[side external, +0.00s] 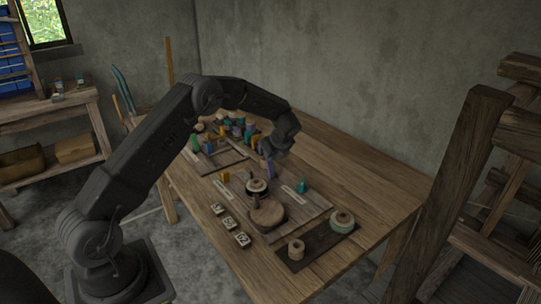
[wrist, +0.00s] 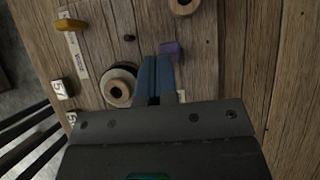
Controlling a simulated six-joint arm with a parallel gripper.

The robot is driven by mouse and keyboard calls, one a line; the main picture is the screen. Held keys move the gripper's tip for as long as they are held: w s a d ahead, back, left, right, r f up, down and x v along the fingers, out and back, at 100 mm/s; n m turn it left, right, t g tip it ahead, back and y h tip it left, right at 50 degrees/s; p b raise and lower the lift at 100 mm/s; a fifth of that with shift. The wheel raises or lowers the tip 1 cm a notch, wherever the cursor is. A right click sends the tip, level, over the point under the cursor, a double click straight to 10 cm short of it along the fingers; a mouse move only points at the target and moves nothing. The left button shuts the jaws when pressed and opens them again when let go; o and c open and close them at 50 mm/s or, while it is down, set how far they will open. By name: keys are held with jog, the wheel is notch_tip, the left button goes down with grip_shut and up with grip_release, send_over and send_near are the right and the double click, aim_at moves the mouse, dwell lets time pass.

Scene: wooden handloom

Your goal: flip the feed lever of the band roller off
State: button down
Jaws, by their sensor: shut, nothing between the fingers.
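My gripper (wrist: 158,78) is shut and empty, its blue-grey fingers together above the wooden board (side external: 318,211). In the wrist view a purple block-like piece (wrist: 170,48) lies just beyond the fingertips; I cannot tell whether they touch. A yellow piece (wrist: 70,25) stands at the upper left beside a white label strip; it also shows in the side view (side external: 225,177). A teal piece (side external: 301,187) stands on the board's right side. A dark roller with a pale spool top (wrist: 118,90) is left of the fingers.
Several numbered tiles (side external: 229,222) lie along the board's front left. A dark tray (side external: 316,247) holds spools at the right. Many coloured pieces (side external: 235,128) crowd the table behind. The table's right side is clear.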

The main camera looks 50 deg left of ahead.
jog(key=d+f+v, duration=0.1)
jog(key=v, duration=1.2)
jog(key=shift+d, duration=0.3)
